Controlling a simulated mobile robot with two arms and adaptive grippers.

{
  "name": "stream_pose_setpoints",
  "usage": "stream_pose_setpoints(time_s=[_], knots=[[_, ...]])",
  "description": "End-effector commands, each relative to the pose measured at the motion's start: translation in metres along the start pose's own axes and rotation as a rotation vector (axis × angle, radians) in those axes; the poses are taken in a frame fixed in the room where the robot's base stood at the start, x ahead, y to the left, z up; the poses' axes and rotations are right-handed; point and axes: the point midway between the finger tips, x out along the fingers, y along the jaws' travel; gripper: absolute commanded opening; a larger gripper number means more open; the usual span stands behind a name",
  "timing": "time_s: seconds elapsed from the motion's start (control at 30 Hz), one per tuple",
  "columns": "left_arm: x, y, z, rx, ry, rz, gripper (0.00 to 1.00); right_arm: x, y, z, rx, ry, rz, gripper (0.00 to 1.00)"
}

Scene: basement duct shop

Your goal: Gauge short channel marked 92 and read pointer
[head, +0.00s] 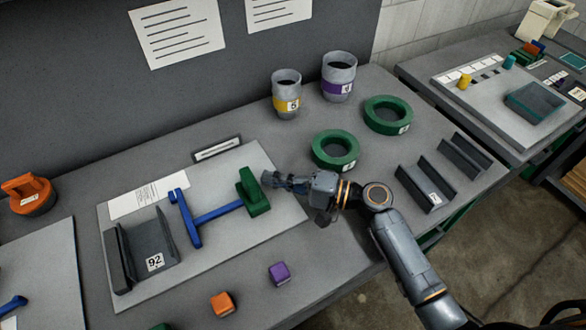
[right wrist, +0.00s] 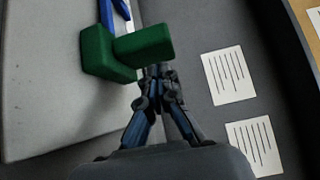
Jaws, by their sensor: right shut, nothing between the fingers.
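The grey channel marked 92 (head: 128,250) lies on a light board (head: 200,265), its open side up. A blue gauge (head: 215,215) with a crossbar and a rod lies to its right, apart from it. A green block (head: 252,195) sits at the rod's right end; it also shows in the right wrist view (right wrist: 110,52). My right gripper (head: 270,180) is shut and empty, its tips close beside the green block; I cannot tell whether they touch. It also shows in the right wrist view (right wrist: 155,75). I can make out no pointer reading. My left gripper is out of view.
Two dark channels (head: 418,192) (head: 458,157), two green rings (head: 335,166) (head: 400,110) and two grey cups (head: 286,82) (head: 340,65) stand right and behind. Orange (head: 222,304) and purple (head: 279,273) blocks lie in front. A small plaque (head: 217,148) stands behind the board.

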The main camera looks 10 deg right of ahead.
Motion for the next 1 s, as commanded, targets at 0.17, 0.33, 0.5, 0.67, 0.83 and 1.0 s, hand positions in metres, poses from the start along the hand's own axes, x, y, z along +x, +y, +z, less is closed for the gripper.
stream_pose_setpoints(time_s=[0.17, 0.33, 0.5, 0.67, 0.83, 1.0], knots=[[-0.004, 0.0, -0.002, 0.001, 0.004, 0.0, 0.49, 0.006, 0.0, 0.006, 0.0, 0.001, 0.0, 0.0], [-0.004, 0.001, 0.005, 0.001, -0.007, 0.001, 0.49, 0.006, 0.001, 0.006, -0.001, 0.001, 0.001, 0.0], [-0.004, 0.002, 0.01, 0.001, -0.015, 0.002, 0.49, 0.007, 0.001, 0.008, 0.0, 0.0, 0.0, 0.0], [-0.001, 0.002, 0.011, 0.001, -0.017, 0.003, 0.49, 0.026, 0.001, 0.027, 0.001, -0.003, -0.002, 0.0], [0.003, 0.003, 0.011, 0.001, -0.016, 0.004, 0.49, 0.058, 0.002, 0.06, 0.001, -0.005, -0.002, 0.0], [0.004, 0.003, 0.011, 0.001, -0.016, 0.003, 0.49, 0.079, 0.001, 0.08, 0.0, -0.003, -0.001, 0.0]])
